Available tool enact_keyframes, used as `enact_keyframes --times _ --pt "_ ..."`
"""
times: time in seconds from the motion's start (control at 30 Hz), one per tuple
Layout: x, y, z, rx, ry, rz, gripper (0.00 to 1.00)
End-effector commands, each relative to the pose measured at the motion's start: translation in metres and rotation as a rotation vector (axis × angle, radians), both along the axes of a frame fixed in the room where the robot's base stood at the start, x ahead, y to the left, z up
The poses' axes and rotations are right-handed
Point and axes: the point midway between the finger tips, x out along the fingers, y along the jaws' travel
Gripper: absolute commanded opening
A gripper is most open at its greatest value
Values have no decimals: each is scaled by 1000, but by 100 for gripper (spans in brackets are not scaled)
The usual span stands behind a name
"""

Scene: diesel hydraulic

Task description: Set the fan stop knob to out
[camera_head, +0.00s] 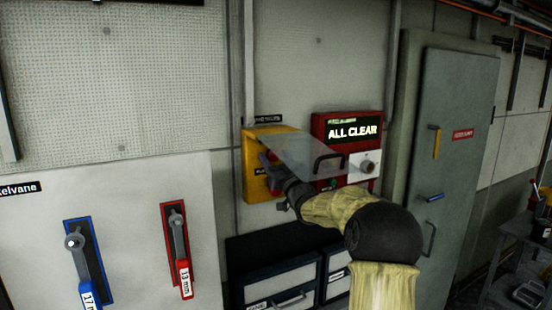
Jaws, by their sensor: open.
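A yellow box (255,142) is mounted on the wall near the middle, with a small dark label above it. My gripper (270,168) is open in front of the yellow box, below the cover. The fan stop knob cannot be made out; the gripper hides much of the box's face, so I cannot tell the knob's setting or whether the fingers touch it.
Blue (95,268) and red (180,255) levers are on the left panel. Dark drawers (275,279) stand below; a grey cabinet (460,170) stands right.

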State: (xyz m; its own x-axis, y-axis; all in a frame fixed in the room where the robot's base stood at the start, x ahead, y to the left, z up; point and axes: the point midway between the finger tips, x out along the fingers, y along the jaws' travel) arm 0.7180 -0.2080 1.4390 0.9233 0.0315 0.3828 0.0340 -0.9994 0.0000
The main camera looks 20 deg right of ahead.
Motion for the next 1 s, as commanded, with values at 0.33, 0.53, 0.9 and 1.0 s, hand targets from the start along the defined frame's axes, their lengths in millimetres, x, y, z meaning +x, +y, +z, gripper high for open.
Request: enact_keyframes --times 0.33,0.53,0.9,1.0 --pt "0 0 0 0 0 0 0" --pt "-5 0 -3 -1 0 0 0" --pt "-19 -1 -1 -1 1 -1 0" --pt "-19 -1 -1 0 2 -1 0"
